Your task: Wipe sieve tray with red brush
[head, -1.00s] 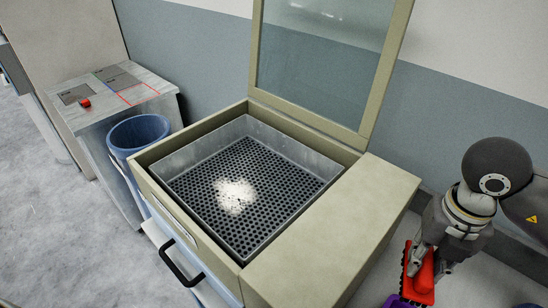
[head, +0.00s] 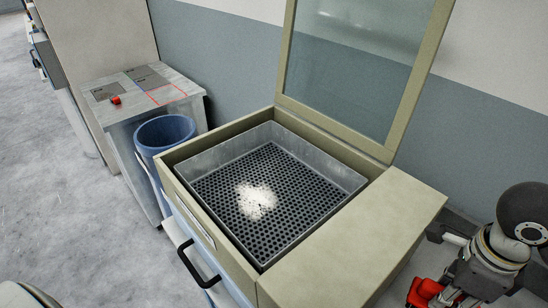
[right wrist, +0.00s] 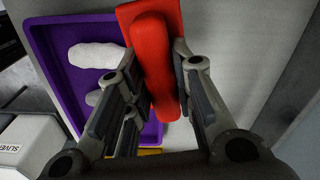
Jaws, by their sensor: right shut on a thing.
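The sieve tray (head: 300,190) sits in the open machine box in the head view. It is a square metal tray with a dark perforated floor, and a patch of white powder (head: 256,201) lies near its middle. My right gripper (right wrist: 158,62) is shut on the red brush (right wrist: 154,38), with one finger on each side of its handle. In the head view the red brush (head: 424,291) shows at the lower right, beside the machine and away from the tray. Its bristles are hidden. My left gripper is out of view.
A glazed lid (head: 345,65) stands open behind the tray. A blue bin (head: 166,130) and a metal cabinet (head: 150,105) with a small red item (head: 115,100) stand to the left. A purple tray (right wrist: 62,55) holding white pieces lies below my right gripper.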

